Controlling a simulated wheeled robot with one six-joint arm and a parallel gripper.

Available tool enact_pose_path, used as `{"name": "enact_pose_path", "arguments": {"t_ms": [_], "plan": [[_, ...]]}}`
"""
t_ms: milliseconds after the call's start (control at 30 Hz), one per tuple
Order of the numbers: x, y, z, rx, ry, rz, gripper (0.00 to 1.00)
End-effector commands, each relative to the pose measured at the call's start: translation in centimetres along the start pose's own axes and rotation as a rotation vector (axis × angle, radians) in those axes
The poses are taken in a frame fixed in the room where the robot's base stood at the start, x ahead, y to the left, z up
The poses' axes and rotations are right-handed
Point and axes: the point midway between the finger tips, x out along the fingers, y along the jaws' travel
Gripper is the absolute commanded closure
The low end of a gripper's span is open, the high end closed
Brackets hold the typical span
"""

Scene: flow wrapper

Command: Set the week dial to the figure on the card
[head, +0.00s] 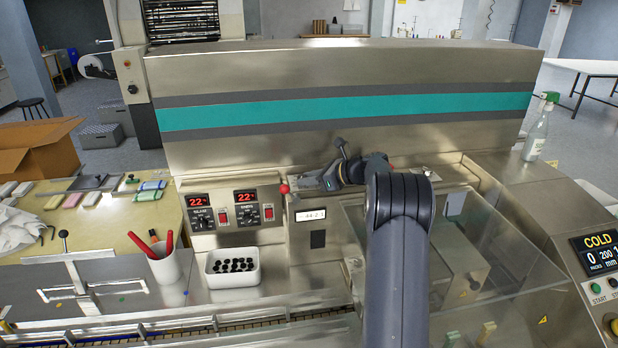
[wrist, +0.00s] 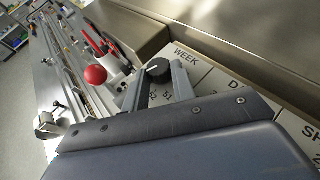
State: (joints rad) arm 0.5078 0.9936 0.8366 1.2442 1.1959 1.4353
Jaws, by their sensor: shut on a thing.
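The week dial's black knob (wrist: 158,69) sits under the printed word WEEK on a pale plate (wrist: 186,60) in the wrist view. A light pointer mark shows on the knob, but the figure it points at is unclear. Figures near 51 and 52 show between the fingers. My gripper (wrist: 157,74) is shut on the knob, one finger on each side. In the head view my gripper (head: 334,178) is at the machine's top ledge, and the knob is hidden there. A small white card (head: 311,215) on the front panel reads roughly 44-2-1, too small to be sure.
A red ball-ended lever (head: 284,188) stands close left of my gripper; its ball (wrist: 95,74) shows in the wrist view. Two red displays (head: 222,208) are further left. A clear cover (head: 455,270) lies right of my arm. A white tub (head: 233,279) holds black pieces.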

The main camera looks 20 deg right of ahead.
Motion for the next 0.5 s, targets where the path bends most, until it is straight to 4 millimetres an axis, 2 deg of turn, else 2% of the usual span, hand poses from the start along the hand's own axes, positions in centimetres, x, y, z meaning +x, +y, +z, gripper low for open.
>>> {"name": "enact_pose_path", "arguments": {"t_ms": [33, 67, 100, 300, 500], "plan": [[-0.01, 0.0, 0.07, -0.002, -0.001, 0.0, 0.98], [-0.01, 0.0, 0.07, -0.002, -0.001, -0.001, 0.72], [-0.01, 0.0, 0.07, -0.002, -0.001, -0.001, 0.69], [0.0, 0.0, 0.03, -0.001, 0.0, -0.001, 0.53], [0.0, -0.01, -0.03, 0.0, 0.001, -0.001, 0.53]]}}
